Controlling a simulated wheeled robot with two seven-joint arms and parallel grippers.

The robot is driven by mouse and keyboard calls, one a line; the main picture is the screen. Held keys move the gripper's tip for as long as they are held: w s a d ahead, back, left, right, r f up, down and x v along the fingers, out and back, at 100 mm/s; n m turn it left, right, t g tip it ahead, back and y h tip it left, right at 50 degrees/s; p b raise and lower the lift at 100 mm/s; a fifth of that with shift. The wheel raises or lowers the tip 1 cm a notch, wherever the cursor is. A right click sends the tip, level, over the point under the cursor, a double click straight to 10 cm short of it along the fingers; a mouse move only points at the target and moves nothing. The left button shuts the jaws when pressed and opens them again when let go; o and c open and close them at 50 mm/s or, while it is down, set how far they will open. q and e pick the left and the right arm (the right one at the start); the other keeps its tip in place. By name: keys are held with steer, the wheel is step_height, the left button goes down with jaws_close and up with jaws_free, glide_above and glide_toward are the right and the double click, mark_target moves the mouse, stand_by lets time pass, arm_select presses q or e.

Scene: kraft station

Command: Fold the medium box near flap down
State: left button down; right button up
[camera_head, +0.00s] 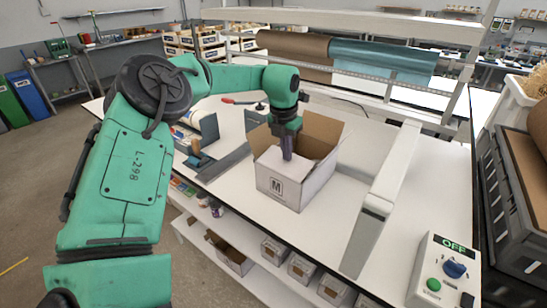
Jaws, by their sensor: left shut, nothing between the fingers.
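The medium box (292,192), marked with an M on its near side, stands on the white table. Its brown far flap (322,127) stands up at the back, and another brown flap (260,138) stands up at the left. A pale panel (272,163) lies inward over the near part of the opening; it looks like the near flap. My left gripper (287,156) is shut and empty, pointing down at this panel's edge. I cannot tell whether it touches. The gripper and wrist hide part of the box opening. My right gripper is out of view.
A long pale bar (385,190) stands right of the box. A control box (445,275) with an OFF label is at the near right. Brown (290,52) and teal (385,62) rolls hang behind. Small boxes (302,267) sit on the shelf below.

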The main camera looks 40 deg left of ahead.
arm_select(q)
steer(key=shift+f+b, duration=0.4)
steer(key=shift+f, duration=0.1)
steer(key=shift+r, duration=0.1)
stand_by(0.3)
step_height(320, 180, up, 9)
steer(key=p, duration=0.6)
